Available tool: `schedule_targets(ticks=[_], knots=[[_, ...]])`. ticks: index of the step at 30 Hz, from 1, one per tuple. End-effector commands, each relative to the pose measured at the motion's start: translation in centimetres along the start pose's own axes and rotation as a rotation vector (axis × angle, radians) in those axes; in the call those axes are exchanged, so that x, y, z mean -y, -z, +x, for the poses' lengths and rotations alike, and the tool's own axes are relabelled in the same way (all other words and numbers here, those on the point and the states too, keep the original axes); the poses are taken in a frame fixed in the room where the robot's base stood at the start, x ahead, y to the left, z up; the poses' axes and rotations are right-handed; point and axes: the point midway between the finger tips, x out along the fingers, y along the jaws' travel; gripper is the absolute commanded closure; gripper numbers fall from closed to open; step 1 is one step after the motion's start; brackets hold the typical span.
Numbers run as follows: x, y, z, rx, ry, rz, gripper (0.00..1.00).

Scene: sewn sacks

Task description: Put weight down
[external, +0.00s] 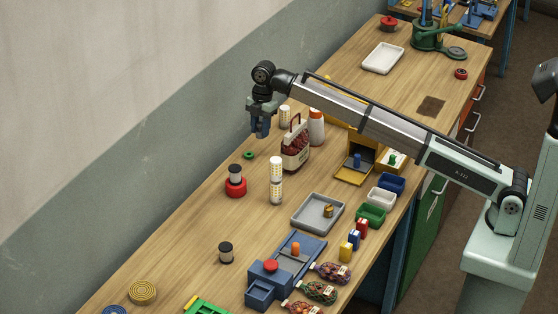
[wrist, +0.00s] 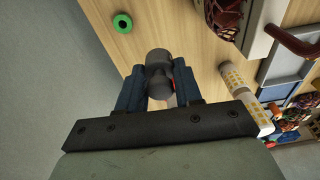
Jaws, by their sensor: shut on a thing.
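My gripper (external: 260,131) hangs in the air near the back edge of the workbench, fingers pointing down. In the wrist view its two blue fingers are closed on a dark grey, rounded, knob-like weight (wrist: 158,73). The weight shows between and beyond the fingertips, with bare wood behind it. In the external view the fingers hide most or all of it. A bit of red shows just behind the weight in the wrist view; I cannot tell for sure what it is.
A green ring (external: 249,155) lies below my gripper. A carrier with a red sack (external: 296,150) stands to its right. A red-based dark-topped item (external: 235,187) and a patterned white cylinder (external: 276,180) stand nearer. A grey tray (external: 304,224) lies further front. Bare wood lies between them.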

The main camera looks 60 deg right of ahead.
Motion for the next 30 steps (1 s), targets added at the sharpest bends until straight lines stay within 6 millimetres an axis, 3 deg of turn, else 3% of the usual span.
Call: schedule_targets(ticks=[1,6,11,15,21,30], knots=[[2.8,1.0,0.1,0.000,0.001,-0.018,1.00],[9.6,2.9,0.3,0.000,0.006,-0.055,1.00],[15.6,2.8,0.8,0.000,0.004,-0.040,1.00],[19.4,1.5,1.5,0.000,-0.002,0.011,1.00],[22.2,0.4,2.3,0.000,-0.014,0.113,1.00],[22.0,0.4,3.0,0.001,-0.025,0.212,1.00]])
